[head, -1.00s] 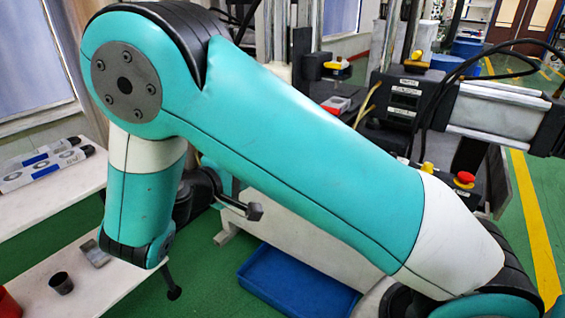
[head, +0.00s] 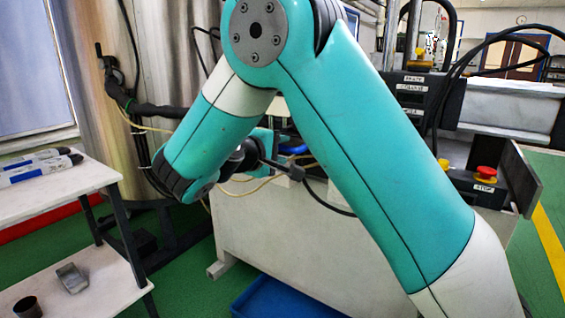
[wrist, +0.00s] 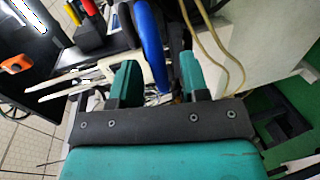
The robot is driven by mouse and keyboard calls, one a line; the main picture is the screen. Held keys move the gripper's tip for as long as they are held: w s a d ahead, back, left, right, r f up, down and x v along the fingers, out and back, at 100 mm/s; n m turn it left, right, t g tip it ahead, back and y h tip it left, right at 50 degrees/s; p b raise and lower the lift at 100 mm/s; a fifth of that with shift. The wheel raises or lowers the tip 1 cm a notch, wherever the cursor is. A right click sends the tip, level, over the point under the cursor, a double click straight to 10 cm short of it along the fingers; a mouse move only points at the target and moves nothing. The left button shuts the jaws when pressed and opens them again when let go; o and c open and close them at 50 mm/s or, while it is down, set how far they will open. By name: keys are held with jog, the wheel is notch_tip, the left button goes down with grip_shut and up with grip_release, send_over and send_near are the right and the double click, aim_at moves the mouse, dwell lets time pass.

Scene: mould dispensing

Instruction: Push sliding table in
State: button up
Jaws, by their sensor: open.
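My gripper (wrist: 160,72) shows in the wrist view with its two teal fingers apart. A blue curved part (wrist: 150,40) of the machine lies just beyond and between the fingertips; whether they touch it I cannot tell. In the head view my arm covers most of the gripper, and a bit of blue part (head: 293,146) shows beside the arm above the white machine base (head: 270,228). I cannot clearly make out the sliding table in either view; my arm hides the middle of the machine.
A white two-level shelf (head: 70,195) stands at the left with packages, a small metal block (head: 71,278) and a dark cup (head: 27,307). A blue tray (head: 275,300) lies on the green floor before the base. Yellow hoses (wrist: 215,50) hang near my gripper. A red stop button (head: 486,173) is at right.

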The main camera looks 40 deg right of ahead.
jog(key=shift+x, duration=0.85)
jog(key=shift+r, duration=0.1)
